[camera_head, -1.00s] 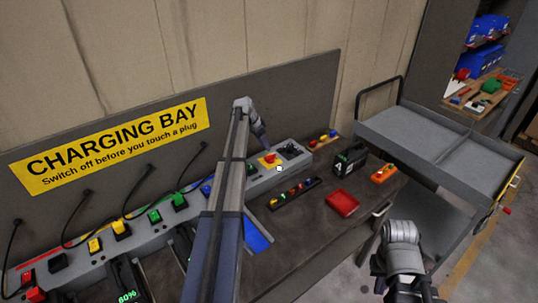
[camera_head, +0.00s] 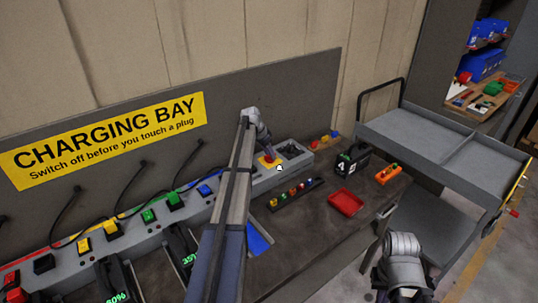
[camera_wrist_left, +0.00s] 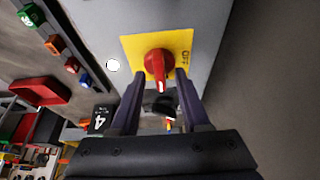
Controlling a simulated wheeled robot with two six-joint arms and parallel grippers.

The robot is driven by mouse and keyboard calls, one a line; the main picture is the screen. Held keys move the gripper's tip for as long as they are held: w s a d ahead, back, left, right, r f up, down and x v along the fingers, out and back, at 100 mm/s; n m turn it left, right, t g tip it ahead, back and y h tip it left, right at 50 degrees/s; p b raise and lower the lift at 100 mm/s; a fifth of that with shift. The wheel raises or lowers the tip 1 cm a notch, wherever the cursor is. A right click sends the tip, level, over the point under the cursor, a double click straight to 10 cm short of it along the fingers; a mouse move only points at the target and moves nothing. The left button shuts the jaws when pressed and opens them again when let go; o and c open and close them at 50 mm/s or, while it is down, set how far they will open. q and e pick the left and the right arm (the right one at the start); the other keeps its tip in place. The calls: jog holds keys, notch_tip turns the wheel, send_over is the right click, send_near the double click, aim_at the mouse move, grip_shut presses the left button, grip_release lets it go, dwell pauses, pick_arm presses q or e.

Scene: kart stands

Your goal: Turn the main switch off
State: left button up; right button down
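The main switch is a red rotary knob (camera_wrist_left: 158,66) on a yellow plate (camera_wrist_left: 130,48) in the left wrist view. Its white mark points toward the bottom of that picture, and the word OFF is on the plate's right side. My left gripper (camera_wrist_left: 160,74) is open, its two dark fingers spread on either side of the knob's lower part; I cannot tell if they touch it. In the head view the left gripper (camera_head: 268,150) is over the yellow plate (camera_head: 272,161) and partly hides the knob. My right gripper (camera_head: 402,294) is at the bottom edge, fingers not clear.
The switch sits on a grey charging rail (camera_head: 225,196) with several coloured plugs and cables. A red tray (camera_head: 345,202), a black battery marked 4 (camera_head: 352,161) and an orange item (camera_head: 388,173) are on the bench. A grey cart (camera_head: 430,140) stands at the right.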

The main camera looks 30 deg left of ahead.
pick_arm(q)
grip_shut()
dwell(0.3)
jog(key=shift+n, duration=0.3)
jog(key=n+y, duration=0.1)
jog(key=n, duration=0.2)
jog(key=shift+d, duration=0.15)
jog(key=n+y, duration=0.1)
jog(key=n, duration=0.1)
jog(key=n+y, duration=0.1)
jog(key=n, duration=0.2)
jog(key=shift+d+y, duration=0.1)
jog(key=shift+y, duration=0.2)
jog(key=n, duration=0.2)
jog(key=n+g+y, duration=0.1)
jog(key=n, duration=0.2)
jog(key=shift+w+d+y, duration=0.1)
jog(key=shift+w+y, duration=0.05)
jog(key=shift+y, duration=0.15)
jog(key=shift+n+g+y, duration=0.3)
jog(key=shift+n+g, duration=0.4)
jog(key=shift+n, duration=1.6)
jog(key=shift+o, duration=0.2)
grip_release()
